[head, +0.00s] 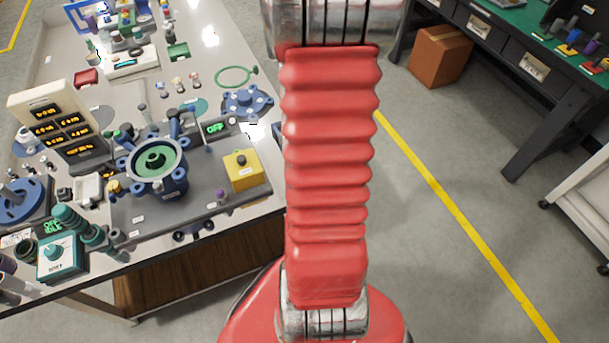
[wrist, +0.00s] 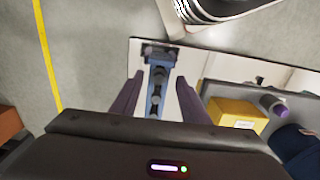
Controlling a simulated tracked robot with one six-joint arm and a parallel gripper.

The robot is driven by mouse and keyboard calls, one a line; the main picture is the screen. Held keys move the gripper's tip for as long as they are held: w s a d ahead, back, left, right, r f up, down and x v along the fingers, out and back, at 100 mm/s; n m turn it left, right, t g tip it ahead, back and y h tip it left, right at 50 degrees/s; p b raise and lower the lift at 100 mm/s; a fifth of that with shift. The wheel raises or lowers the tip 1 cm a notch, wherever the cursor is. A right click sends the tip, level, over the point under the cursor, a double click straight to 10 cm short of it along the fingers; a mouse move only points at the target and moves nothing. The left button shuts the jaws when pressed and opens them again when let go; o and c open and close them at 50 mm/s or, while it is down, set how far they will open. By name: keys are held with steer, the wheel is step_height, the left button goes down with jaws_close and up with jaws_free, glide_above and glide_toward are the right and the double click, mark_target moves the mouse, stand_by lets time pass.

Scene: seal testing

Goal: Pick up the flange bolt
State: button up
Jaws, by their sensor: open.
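My gripper (wrist: 160,78) is open in the wrist view, with its two dark purple fingers spread and nothing held between them. Past the fingertips, in line with the gap, a narrow blue holder (wrist: 148,101) lies near the table edge. Several grey bolt-like pieces (wrist: 157,76) sit in a row on it; they look like the flange bolts, but are too small to tell apart. In the head view my red arm hides the gripper and most of this holder.
A yellow box (head: 241,172) stands on the grey test plate (head: 190,208) beside the blue flange fixture (head: 155,163). The yellow box also shows right of the fingers in the wrist view (wrist: 232,112). The white table (head: 262,218) is crowded. Open floor lies right of it.

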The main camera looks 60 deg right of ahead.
steer(key=shift+f, duration=0.75)
jaws_close()
stand_by(0.4)
